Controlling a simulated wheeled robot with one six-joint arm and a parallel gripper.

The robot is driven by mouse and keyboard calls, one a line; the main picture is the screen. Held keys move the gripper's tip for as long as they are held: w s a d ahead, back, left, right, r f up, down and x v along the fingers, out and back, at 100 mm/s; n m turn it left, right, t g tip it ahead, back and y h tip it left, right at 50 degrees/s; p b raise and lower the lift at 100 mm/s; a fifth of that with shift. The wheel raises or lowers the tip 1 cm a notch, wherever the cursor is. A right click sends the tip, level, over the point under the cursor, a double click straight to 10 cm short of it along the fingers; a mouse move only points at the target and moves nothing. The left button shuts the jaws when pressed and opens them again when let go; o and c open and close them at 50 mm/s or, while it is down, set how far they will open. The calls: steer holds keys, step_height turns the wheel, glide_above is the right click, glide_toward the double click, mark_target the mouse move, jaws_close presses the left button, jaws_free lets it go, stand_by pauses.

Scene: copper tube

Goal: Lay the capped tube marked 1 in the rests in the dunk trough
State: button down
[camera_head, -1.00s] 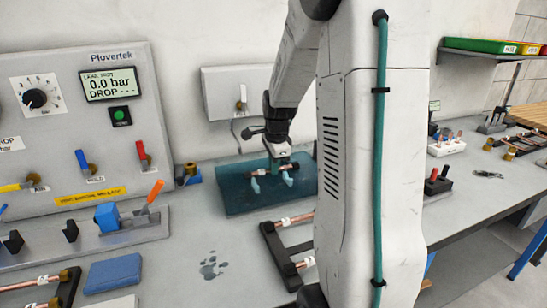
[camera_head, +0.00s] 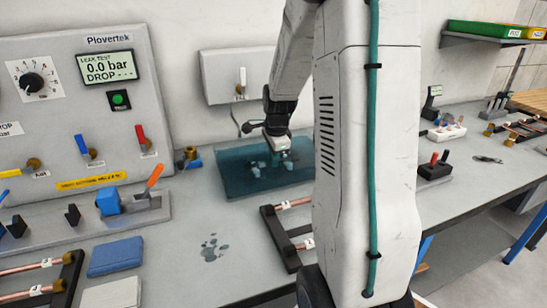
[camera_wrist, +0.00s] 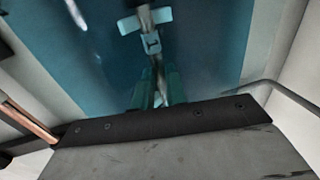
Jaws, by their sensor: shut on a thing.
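The dunk trough (camera_head: 235,187) is a teal, water-filled tray at the back of the bench. My gripper (camera_head: 279,157) reaches down into it, near its far right part. In the wrist view my teal fingers (camera_wrist: 160,92) are shut on the capped tube (camera_wrist: 146,17), which looks pale through the water and runs up the picture. A small pale tag (camera_wrist: 152,43) with a dark mark sits on the tube; I cannot read it. A pale blue rest (camera_wrist: 130,24) lies at the tube's far part. Whether the tube touches the rests is unclear, and its near end is hidden.
A black rack (camera_head: 281,245) with copper tubes stands in front of the trough, another rack (camera_head: 66,283) at the front left. The leak-test panel (camera_head: 60,110) is on the left. A blue pad (camera_head: 115,256) lies on the bench. Grey bench is clear around the wet patch (camera_head: 213,248).

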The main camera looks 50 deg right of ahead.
steer(key=shift+f, duration=0.25)
steer(key=c, duration=1.3)
jaws_free()
steer(key=shift+c, duration=0.2)
step_height(320, 180, up, 8)
steer(key=s, duration=0.1)
steer(key=shift+s+a+f, duration=0.15)
steer(key=shift+s+a, duration=0.05)
steer(key=shift+a, duration=0.1)
